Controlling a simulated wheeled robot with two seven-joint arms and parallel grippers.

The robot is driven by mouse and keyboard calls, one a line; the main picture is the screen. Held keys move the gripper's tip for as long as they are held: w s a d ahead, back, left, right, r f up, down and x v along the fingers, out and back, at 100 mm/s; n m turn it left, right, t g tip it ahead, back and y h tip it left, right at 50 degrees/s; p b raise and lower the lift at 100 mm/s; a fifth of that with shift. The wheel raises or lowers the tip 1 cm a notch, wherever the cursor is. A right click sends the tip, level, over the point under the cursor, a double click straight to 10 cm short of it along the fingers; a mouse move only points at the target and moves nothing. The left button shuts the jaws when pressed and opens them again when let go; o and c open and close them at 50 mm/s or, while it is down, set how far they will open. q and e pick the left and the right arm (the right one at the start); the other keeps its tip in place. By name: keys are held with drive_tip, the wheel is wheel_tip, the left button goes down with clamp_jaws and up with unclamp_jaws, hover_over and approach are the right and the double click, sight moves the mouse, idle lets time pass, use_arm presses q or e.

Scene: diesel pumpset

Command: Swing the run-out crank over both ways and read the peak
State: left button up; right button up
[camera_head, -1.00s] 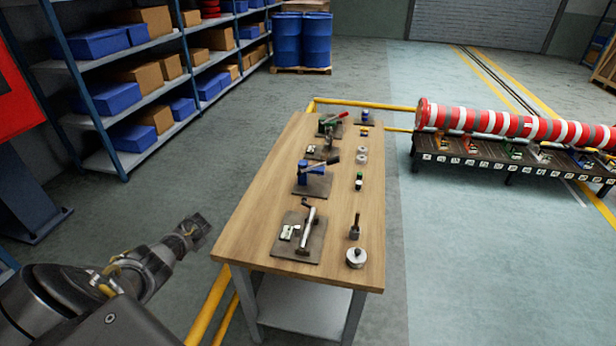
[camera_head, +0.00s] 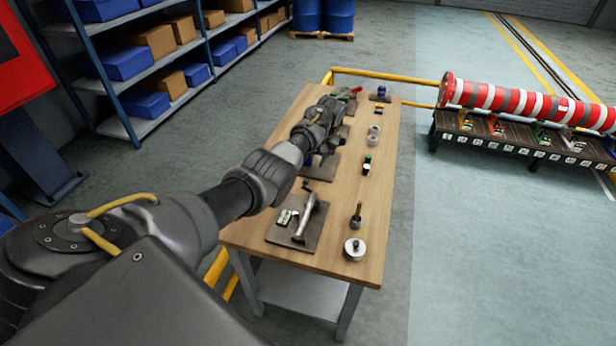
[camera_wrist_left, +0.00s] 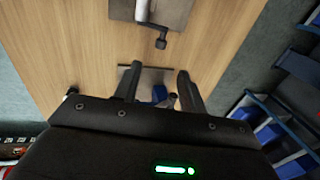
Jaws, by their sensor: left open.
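A silver lever crank (camera_head: 310,213) stands on a dark plate (camera_head: 283,235) at the near part of the wooden table, with a small pale block (camera_head: 287,217) beside it. I cannot tell for certain that it is the run-out crank. The crank also shows at the top of the left wrist view (camera_wrist_left: 142,12). My left gripper (camera_wrist_left: 160,90) is open and empty, above the table. A blue fixture (camera_wrist_left: 159,93) shows between and beyond its fingers, apart from them. In the head view my left arm hides much of this fixture's plate (camera_head: 320,167). My right gripper is out of view.
A silver disc (camera_head: 355,248) and a dark upright tool (camera_head: 356,215) stand on the table's (camera_head: 335,255) near right side. Small parts line its right side. A yellow rail (camera_head: 385,74) runs behind. A striped red-white shaft (camera_head: 520,102) lies to the right; shelves (camera_head: 140,85) stand left.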

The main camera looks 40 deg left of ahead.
sight(308, 181)
use_arm(q)
drive_tip(key=b+x, duration=0.7)
drive_tip(key=x, duration=0.3)
drive_tip(key=shift+a+f, duration=0.1)
drive_tip(key=shift+f, duration=0.05)
clamp_jaws()
